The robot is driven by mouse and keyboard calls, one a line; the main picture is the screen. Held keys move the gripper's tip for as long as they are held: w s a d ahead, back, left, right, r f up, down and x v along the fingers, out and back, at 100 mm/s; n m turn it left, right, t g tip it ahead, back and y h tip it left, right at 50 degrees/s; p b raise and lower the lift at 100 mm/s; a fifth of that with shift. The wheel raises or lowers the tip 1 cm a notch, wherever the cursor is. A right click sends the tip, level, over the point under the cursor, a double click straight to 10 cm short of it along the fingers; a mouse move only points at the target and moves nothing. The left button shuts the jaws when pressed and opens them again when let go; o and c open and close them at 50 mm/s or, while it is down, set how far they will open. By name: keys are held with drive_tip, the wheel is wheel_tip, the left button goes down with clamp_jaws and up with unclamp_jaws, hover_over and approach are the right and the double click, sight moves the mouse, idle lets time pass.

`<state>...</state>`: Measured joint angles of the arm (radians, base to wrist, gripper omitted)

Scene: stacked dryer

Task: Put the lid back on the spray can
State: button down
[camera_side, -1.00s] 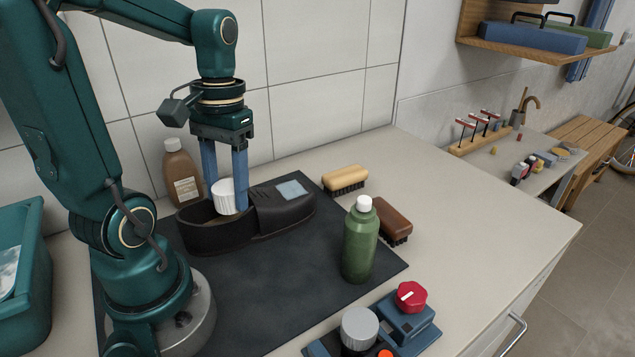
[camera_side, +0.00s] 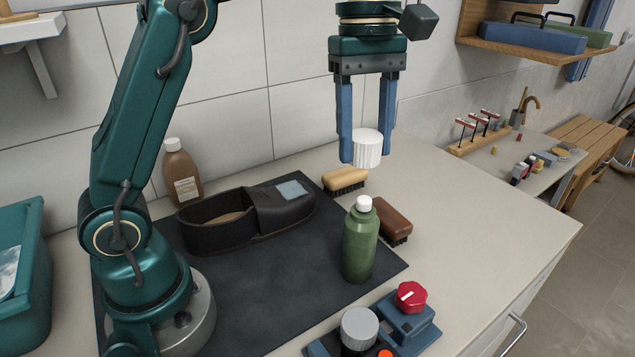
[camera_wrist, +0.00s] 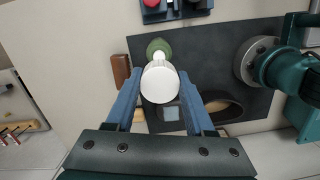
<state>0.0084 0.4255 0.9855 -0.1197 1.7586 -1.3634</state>
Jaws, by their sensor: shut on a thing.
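My gripper (camera_side: 364,150) is shut on a white ribbed lid (camera_side: 368,149), held in the air above the back of the counter. The lid also shows between the blue fingers in the wrist view (camera_wrist: 160,84). The green spray can (camera_side: 360,245) stands upright on the right part of the dark mat, with a small white top (camera_side: 364,203). The lid is higher than the can and apart from it. In the wrist view the can (camera_wrist: 158,47) is partly hidden beyond the lid.
A black shoe (camera_side: 225,224) lies on the dark mat (camera_side: 285,300). Two brushes, tan (camera_side: 345,179) and brown (camera_side: 393,220), lie behind the can. A brown bottle (camera_side: 182,175) stands at the back. A blue device with a red knob (camera_side: 411,296) stands at the front.

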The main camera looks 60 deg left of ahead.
sight(366, 200)
drive_tip(key=shift+d+f, duration=0.35)
drive_tip(key=shift+d, duration=0.25)
drive_tip(key=shift+f, duration=3.15)
drive_tip(key=shift+f, duration=0.15)
unclamp_jaws()
drive_tip(key=shift+r, duration=3.5)
